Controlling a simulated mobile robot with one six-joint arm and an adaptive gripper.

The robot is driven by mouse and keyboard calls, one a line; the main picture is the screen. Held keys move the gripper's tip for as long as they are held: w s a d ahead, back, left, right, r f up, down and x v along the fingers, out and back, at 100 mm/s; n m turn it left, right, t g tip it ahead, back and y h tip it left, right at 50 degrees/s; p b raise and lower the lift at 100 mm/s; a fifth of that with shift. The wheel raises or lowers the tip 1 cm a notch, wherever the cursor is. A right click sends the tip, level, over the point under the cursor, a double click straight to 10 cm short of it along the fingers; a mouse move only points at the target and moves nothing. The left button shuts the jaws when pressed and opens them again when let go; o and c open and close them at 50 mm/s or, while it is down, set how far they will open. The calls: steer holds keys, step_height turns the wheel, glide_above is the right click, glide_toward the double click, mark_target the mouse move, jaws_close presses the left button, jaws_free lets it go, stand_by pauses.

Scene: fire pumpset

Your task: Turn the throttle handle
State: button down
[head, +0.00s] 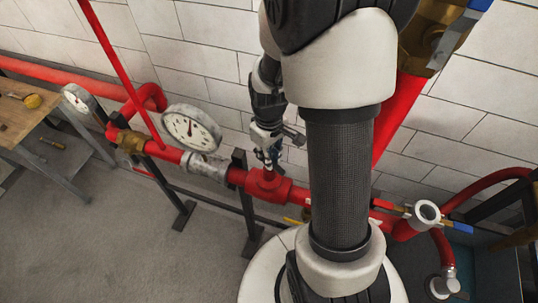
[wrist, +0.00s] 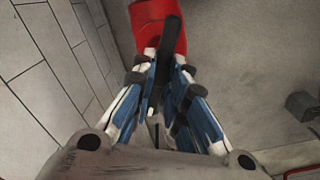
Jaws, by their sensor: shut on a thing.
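The throttle handle (wrist: 171,38) is a black lever in the wrist view, in front of a red pipe fitting (wrist: 150,15). My gripper (wrist: 163,78) has its blue and white fingers closed on the lever, one on each side. Its far end sticks out beyond the fingertips; the part between the fingers is mostly hidden. In the head view my gripper (head: 270,155) points down at the red pipe tee (head: 267,184) on the horizontal pipe. The handle itself is too small to make out there.
A wooden bench (head: 22,118) is at left. A white tiled wall runs behind. A blue handle (head: 462,228) is at right. Grey floor (head: 110,240) is clear in front.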

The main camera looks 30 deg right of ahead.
steer(key=shift+n, duration=0.6)
steer(key=c, duration=1.6)
jaws_free()
steer(key=shift+r, duration=0.1)
steer(key=shift+w+r, duration=0.1)
steer(key=shift+r, duration=0.25)
step_height(320, 180, up, 11)
